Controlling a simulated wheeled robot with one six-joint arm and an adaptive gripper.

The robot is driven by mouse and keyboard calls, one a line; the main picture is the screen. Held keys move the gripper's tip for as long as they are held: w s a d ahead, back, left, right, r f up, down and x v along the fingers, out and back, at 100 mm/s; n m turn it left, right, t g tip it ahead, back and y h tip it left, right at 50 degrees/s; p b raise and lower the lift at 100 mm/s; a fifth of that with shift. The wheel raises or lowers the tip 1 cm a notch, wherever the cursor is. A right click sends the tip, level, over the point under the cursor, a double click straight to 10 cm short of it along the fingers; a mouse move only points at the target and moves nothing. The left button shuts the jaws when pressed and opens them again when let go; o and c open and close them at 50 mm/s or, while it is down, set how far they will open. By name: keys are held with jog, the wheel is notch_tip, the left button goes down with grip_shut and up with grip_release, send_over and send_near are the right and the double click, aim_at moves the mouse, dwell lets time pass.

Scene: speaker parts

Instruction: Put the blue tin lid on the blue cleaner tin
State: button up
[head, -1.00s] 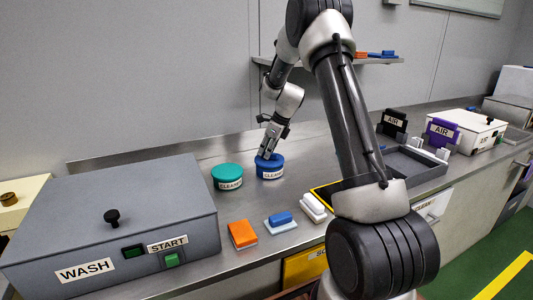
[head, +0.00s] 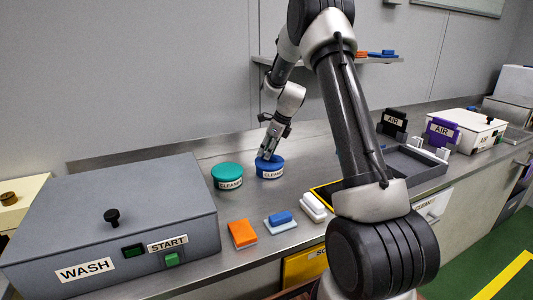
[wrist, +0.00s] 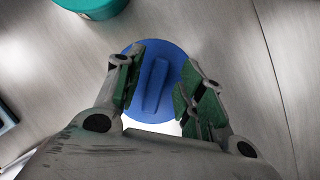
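The blue cleaner tin (head: 270,173) stands upright on the steel counter, with a "CLEANER" label on its side. The blue tin lid (head: 279,160) sits on top of it and looks level. In the wrist view the lid (wrist: 154,108) is a round blue disc with a raised bar across its middle, and it hides the tin's body. My gripper (head: 268,155) points down at the lid from above. In the wrist view my gripper (wrist: 160,80) is open, its green-padded fingers on either side of the bar with gaps between.
A teal cleaner tin (head: 227,177) stands close by on the left. The grey WASH box (head: 110,220) is further left. An orange block (head: 242,234), a blue block (head: 281,218) and a white block (head: 313,205) lie in front. A grey tray (head: 405,162) is to the right.

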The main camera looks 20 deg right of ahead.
aim_at(277, 156)
jog(key=s+r+n, duration=0.3)
jog(key=s+r, duration=0.2)
jog(key=r, duration=0.3)
jog(key=s+r+n, duration=0.2)
jog(key=s+r, duration=0.3)
jog(key=r, duration=0.4)
jog(key=s+a+r+n+h, duration=0.1)
jog(key=s+a+r+n, duration=0.15)
jog(key=s+n, duration=0.6)
jog(key=s+a+r+n+h, duration=0.1)
jog(key=s+a+r+n, duration=0.3)
jog(key=s, duration=0.8)
jog(key=s+d+f+n, duration=0.1)
jog(key=s+f+n, duration=0.1)
jog(key=s+n, duration=0.2)
jog(key=s+d+f+n+t+h, duration=0.1)
jog(key=s+f+n, duration=0.1)
jog(key=s+n, duration=0.3)
jog(key=s, duration=0.2)
jog(key=shift+s+d, duration=0.35)
jog(key=shift+d, duration=0.05)
jog(key=shift+r+n, duration=0.1)
jog(key=shift+n, duration=0.15)
